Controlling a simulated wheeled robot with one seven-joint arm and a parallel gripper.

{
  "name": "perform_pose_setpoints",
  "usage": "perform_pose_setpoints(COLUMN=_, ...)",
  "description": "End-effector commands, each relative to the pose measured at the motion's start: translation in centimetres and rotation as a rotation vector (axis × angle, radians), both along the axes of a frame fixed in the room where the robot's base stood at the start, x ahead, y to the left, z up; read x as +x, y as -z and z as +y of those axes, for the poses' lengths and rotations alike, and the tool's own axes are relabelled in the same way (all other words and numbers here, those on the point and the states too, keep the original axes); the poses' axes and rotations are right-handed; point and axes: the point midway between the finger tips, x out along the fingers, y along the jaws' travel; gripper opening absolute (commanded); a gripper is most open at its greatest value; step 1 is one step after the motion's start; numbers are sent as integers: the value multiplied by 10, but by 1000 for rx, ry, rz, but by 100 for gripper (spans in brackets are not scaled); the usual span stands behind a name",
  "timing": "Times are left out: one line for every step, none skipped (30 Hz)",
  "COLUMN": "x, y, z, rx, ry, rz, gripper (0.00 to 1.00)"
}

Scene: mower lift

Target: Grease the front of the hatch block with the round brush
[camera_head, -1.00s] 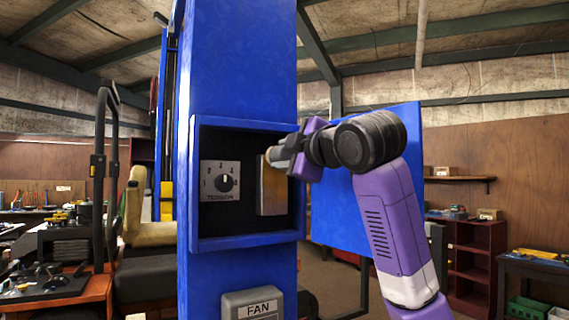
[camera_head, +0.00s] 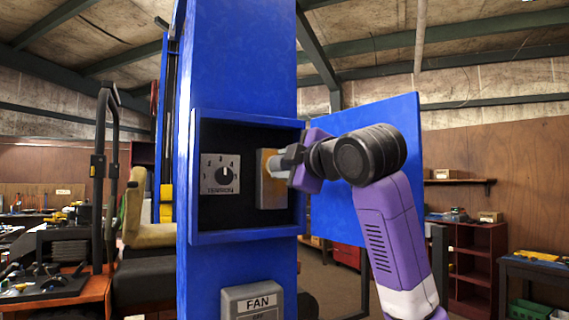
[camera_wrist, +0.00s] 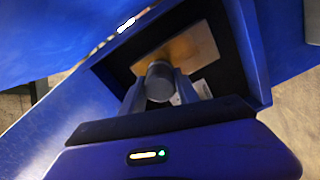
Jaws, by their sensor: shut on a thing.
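The hatch block (camera_head: 265,194) stands in the open hatch box on the blue column, right of the tension dial. Its front has a yellow-brown coat; this face also shows in the wrist view (camera_wrist: 194,46). My gripper (camera_head: 287,166) is at the hatch opening, shut on the round brush. The brush's dark grey round handle (camera_wrist: 159,82) shows between the fingers in the wrist view. In the head view a pale bit of the brush (camera_head: 274,167) is at the block's front; its bristles are mostly hidden and I cannot tell whether they touch.
The open blue hatch door (camera_head: 330,205) stands to the right, behind my arm. The tension dial (camera_head: 221,174) is left of the block, and a FAN box (camera_head: 252,300) is below.

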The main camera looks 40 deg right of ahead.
Motion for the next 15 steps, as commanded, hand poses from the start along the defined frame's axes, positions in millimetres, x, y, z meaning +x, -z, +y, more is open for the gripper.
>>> perform_pose_setpoints(x=0, y=7, z=0, rx=0, ry=0, rz=1, gripper=0)
perform_pose_setpoints(x=1, y=10, z=0, rx=1, ry=-1, rz=2, gripper=0)
perform_pose_setpoints(x=1, y=13, z=0, rx=1, ry=-1, rz=2, gripper=0)
perform_pose_setpoints(x=1, y=16, z=0, rx=1, ry=-1, rz=2, gripper=0)
perform_pose_setpoints(x=1, y=18, z=0, rx=1, ry=-1, rz=2, gripper=0)
perform_pose_setpoints(x=1, y=22, z=0, rx=1, ry=-1, rz=2, gripper=0)
perform_pose_setpoints(x=1, y=24, z=0, rx=1, ry=-1, rz=2, gripper=0)
perform_pose_setpoints(x=1, y=26, z=0, rx=1, ry=-1, rz=2, gripper=0)
perform_pose_setpoints(x=1, y=29, z=0, rx=1, ry=-1, rz=2, gripper=0)
perform_pose_setpoints(x=1, y=30, z=0, rx=1, ry=-1, rz=2, gripper=0)
perform_pose_setpoints(x=1, y=31, z=0, rx=1, ry=-1, rz=2, gripper=0)
perform_pose_setpoints(x=1, y=32, z=0, rx=1, ry=-1, rz=2, gripper=0)
perform_pose_setpoints(x=1, y=32, z=0, rx=1, ry=-1, rz=3, gripper=0)
perform_pose_setpoints(x=2, y=33, z=0, rx=1, ry=-1, rz=3, gripper=0)
perform_pose_setpoints(x=2, y=33, z=0, rx=1, ry=-1, rz=3, gripper=0)
